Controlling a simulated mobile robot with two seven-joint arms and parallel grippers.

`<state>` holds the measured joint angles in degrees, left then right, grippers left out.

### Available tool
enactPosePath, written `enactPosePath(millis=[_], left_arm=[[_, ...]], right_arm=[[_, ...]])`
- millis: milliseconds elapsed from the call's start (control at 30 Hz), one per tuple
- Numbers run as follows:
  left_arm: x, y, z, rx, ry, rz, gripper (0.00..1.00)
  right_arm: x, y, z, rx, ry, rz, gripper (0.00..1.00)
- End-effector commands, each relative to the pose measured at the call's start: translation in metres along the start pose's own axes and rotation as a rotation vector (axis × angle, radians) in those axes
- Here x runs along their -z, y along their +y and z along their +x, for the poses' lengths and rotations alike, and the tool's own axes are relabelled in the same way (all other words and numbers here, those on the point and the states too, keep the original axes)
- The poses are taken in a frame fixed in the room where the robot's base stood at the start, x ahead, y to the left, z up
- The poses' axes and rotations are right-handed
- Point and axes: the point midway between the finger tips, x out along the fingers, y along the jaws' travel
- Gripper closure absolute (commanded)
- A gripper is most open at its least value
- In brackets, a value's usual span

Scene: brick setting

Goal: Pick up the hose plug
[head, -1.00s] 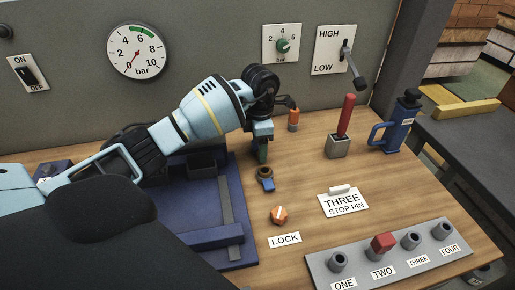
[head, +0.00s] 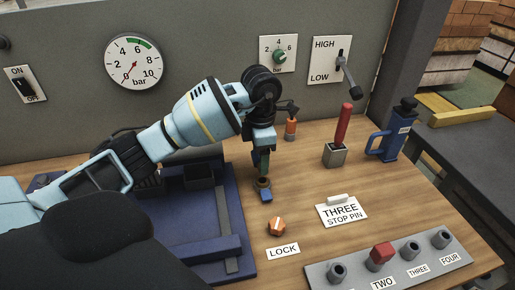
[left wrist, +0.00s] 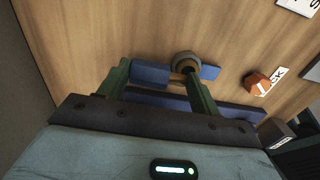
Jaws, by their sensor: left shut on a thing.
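The hose plug (head: 265,196) is a small blue piece with a brass-coloured part and a grey ring. It is on the wooden bench, just right of the blue tray. My left gripper (head: 262,178) points down over it, its green fingers shut on it. In the left wrist view the plug's blue body (left wrist: 151,73) lies between the fingers of the left gripper (left wrist: 157,74), with the grey ring beyond. The fingers hide part of it, and I cannot tell whether it is clear of the bench. My right gripper is not in view.
The blue tray (head: 233,207) lies close left of the plug. An orange LOCK knob (head: 276,226) is in front. An orange cylinder (head: 291,130) and a red lever (head: 343,125) stand behind. A THREE stop pin plate (head: 341,211) and a grey socket strip (head: 318,276) are to the right.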

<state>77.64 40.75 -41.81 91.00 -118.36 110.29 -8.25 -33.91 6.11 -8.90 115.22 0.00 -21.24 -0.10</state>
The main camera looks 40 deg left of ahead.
Motion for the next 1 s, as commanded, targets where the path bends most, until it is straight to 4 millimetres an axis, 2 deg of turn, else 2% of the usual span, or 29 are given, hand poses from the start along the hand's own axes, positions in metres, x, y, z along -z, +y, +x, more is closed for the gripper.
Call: enactPosePath(millis=[200,500,700,1000], left_arm=[[0.002,-0.047,-0.004,0.0,0.001,0.005,0.63],[0.003,-0.098,-0.008,0.001,0.001,0.003,0.63],[0.004,-0.113,-0.01,0.001,0.001,-0.001,0.63],[0.004,-0.114,-0.011,0.001,0.001,-0.005,0.63]], right_arm=[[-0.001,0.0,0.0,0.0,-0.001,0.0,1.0],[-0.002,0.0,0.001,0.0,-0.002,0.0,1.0],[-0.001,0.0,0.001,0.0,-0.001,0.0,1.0],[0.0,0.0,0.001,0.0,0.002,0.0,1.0]])
